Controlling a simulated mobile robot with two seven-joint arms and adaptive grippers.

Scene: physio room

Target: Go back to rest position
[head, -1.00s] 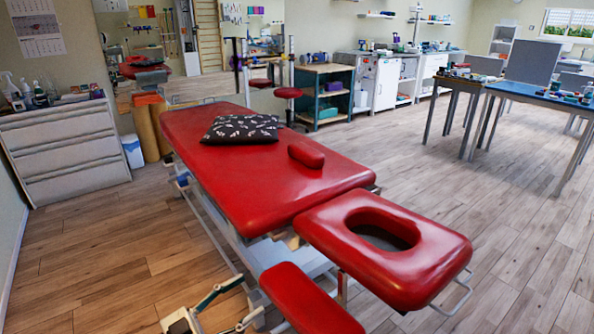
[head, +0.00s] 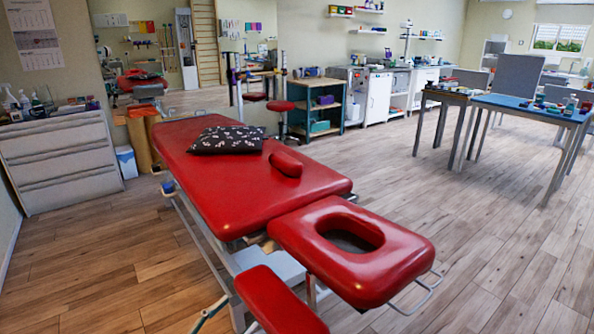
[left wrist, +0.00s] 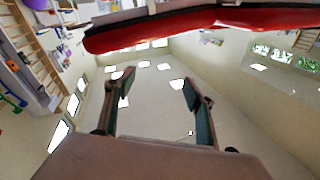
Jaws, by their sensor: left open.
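The left gripper (left wrist: 157,86) shows in the left wrist view with its two fingers spread and nothing between them. In the head view only a dark green finger part of it (head: 209,313) shows at the bottom edge, beside the front left of the red treatment table (head: 250,192). The rest of that gripper is cut off below the picture. In the left wrist view the table's red padding (left wrist: 190,22) spans the top of the picture, beyond the fingertips. My right gripper shows in neither view.
The table's headrest (head: 390,262) and red armrest (head: 277,302) stick out towards me. A patterned cushion (head: 228,140) and a small red bolster (head: 286,163) lie on the table. A drawer cabinet (head: 60,160) stands left, a blue-topped table (head: 525,107) right. Wooden floor (head: 430,190) between is clear.

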